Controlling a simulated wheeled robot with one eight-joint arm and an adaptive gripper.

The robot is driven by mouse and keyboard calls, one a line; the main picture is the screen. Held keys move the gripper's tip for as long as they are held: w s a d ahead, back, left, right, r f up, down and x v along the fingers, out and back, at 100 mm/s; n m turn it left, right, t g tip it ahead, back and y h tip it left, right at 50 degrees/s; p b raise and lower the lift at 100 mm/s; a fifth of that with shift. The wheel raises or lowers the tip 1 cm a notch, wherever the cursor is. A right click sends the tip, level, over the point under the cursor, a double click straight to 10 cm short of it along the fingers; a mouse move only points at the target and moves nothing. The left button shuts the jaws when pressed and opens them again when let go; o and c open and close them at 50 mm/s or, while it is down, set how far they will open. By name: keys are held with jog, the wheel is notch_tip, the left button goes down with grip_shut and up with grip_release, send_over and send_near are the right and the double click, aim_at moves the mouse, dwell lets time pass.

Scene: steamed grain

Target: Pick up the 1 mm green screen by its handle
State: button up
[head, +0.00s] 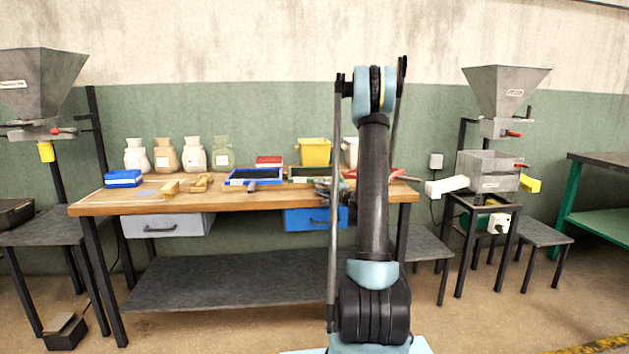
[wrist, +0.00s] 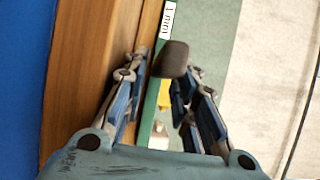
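The green screen (head: 307,174) lies on the wooden workbench, right of the blue-framed screen. In the wrist view its green edge (wrist: 149,112) runs up the middle, with a white label reading "1 mm" near the top. Its dark, rounded handle (wrist: 171,58) sticks out between my fingertips. My gripper (wrist: 165,70) is open, with one finger on each side of the handle and a gap visible to the right. Whether the left finger touches the screen I cannot tell.
The blue-framed screen (head: 251,180) with its handle lies to the left. A red-framed item (head: 397,174) lies right of my arm. A blue drawer (head: 305,219) hangs below.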

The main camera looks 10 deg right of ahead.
jog(key=shift+x, duration=1)
grip_shut()
jog(key=shift+r, duration=0.1)
